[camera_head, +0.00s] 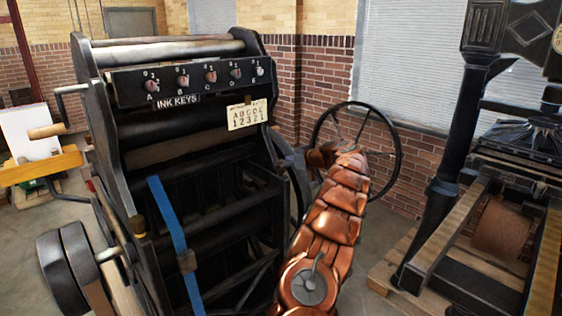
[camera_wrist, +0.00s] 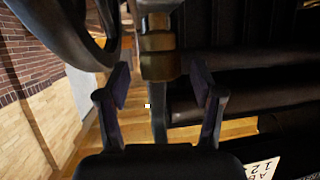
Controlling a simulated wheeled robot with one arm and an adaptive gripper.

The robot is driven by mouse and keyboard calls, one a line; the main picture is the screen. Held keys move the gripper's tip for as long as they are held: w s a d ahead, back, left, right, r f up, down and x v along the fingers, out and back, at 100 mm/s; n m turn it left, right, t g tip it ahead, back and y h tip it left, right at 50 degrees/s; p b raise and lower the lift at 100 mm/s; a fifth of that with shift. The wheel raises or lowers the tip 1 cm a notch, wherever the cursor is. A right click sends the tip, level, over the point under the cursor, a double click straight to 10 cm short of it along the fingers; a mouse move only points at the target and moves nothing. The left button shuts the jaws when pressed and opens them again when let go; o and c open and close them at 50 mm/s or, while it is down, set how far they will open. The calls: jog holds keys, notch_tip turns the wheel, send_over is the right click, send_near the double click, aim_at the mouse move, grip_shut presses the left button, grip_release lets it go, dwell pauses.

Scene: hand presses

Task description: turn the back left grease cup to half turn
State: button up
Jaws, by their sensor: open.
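In the wrist view, a brass grease cup (camera_wrist: 158,62) sits ahead of my gripper on the side of the press. My gripper (camera_wrist: 160,82) is open, with one dark finger on each side of the cup's line. I cannot tell whether the fingers touch it. In the head view, a small brass cup (camera_head: 138,226) shows low on the near left side of the black press (camera_head: 200,145). My copper arm reaches along the press's right side, and my fingers are hidden there. Which corner the cup in the wrist view belongs to cannot be told.
A spoked handwheel (camera_head: 397,150) stands behind the arm's end; a dark wheel rim (camera_wrist: 68,40) is close at the wrist view's upper left. The ink keys (camera_head: 182,81) and a letter card (camera_head: 247,114) are on the press front. Another press (camera_head: 450,190) stands right.

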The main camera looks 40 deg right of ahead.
jog(key=shift+x, duration=0.8)
jog(key=shift+c, duration=0.3)
jog(key=c, duration=1.1)
jog(key=shift+f+b, duration=0.15)
jog(key=shift+b, duration=0.15)
jog(key=shift+b, duration=0.45)
jog(key=m+h+b, duration=0.1)
jog(key=b, duration=0.1)
jog(key=shift+b, duration=0.4)
jog(key=shift+h+b, duration=0.3)
jog(key=shift+b, duration=0.25)
jog(key=shift+m, duration=0.3)
